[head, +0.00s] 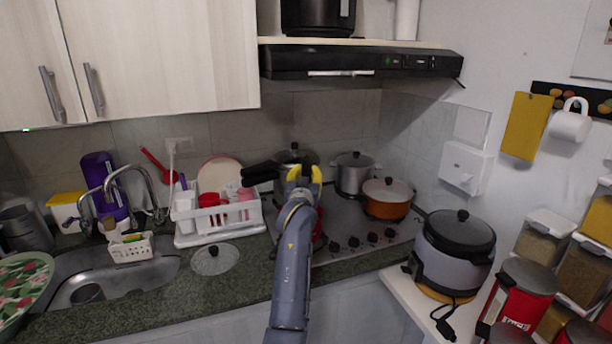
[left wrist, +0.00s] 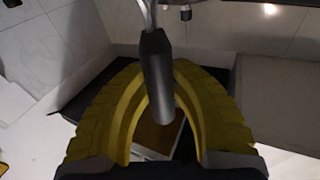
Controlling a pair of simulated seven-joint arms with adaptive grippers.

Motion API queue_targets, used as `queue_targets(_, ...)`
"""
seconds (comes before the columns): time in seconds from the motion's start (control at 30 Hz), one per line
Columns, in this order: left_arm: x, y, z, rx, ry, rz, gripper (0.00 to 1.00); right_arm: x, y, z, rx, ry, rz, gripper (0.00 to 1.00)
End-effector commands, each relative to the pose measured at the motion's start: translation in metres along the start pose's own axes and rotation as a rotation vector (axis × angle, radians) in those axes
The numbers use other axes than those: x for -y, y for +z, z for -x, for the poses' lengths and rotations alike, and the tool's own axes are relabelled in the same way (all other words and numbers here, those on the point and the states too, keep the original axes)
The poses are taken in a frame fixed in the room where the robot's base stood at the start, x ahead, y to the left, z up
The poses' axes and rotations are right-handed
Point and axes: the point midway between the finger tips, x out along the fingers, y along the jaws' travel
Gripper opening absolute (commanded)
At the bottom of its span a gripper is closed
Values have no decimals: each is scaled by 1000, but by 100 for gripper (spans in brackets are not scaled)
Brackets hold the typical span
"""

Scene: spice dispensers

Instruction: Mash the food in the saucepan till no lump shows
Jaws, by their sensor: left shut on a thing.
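My left gripper (head: 304,174), with yellow fingers, is over the stove in the head view. In the left wrist view its fingers (left wrist: 155,105) are closed around a dark grey handle (left wrist: 157,80) with metal wires at its upper end, which looks like a masher. The masher's working end is out of view. A red pan (head: 319,224) shows only as a sliver behind my left arm; whether it is the saucepan, and any food in it, I cannot tell. My right gripper is in neither view.
A silver pressure cooker (head: 296,153), a lidded silver pot (head: 353,174) and a lidded orange pot (head: 387,205) stand on the stove (head: 345,222). A glass lid (head: 215,261) lies on the counter left of my arm, before the dish rack (head: 218,232). A range hood (head: 360,61) hangs above.

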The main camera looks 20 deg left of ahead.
Motion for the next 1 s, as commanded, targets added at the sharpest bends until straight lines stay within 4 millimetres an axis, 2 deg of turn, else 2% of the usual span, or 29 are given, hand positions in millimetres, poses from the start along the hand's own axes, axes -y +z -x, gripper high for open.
queue_targets(0.27,0,3,0,-1,0,0,0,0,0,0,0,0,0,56)
queue_targets(1.0,-2,44,5,-1,0,1,0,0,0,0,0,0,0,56)
